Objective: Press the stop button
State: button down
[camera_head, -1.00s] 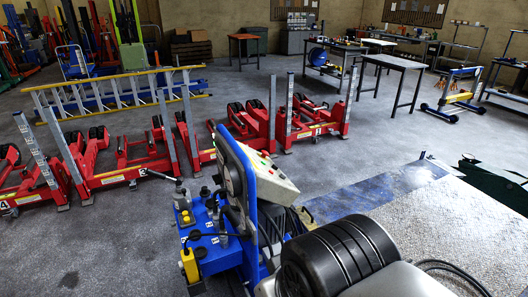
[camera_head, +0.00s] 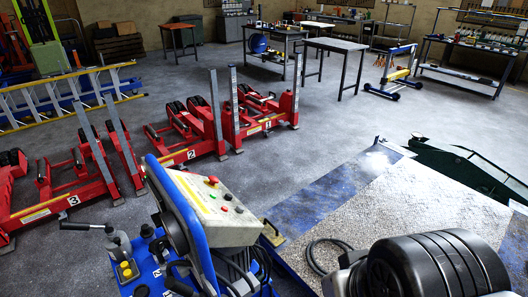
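A red mushroom-shaped button (camera_head: 212,180) sits on the upper edge of the sloped panel of a grey-cream control box (camera_head: 215,213). I take it to be the stop button. Smaller black, red and green controls and a yellow label lie on the same panel. The box is mounted on a blue upright frame (camera_head: 166,195) in the lower left-centre of the head view. Nothing covers the red button. My gripper's fingers do not show. A black ribbed rounded part with a grey body, probably my own arm, fills the lower right, apart from the box.
A blue hydraulic unit (camera_head: 147,277) with levers stands beside the control box. Red wheel lifts (camera_head: 193,138) with grey posts stand behind it. A dark cable (camera_head: 318,256) loops right of the box. Work tables (camera_head: 338,47) stand farther back; open grey floor lies between.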

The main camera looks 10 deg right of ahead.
aim_at(213, 179)
jog(key=i+j+z, duration=0.15)
jog(key=i, duration=0.8)
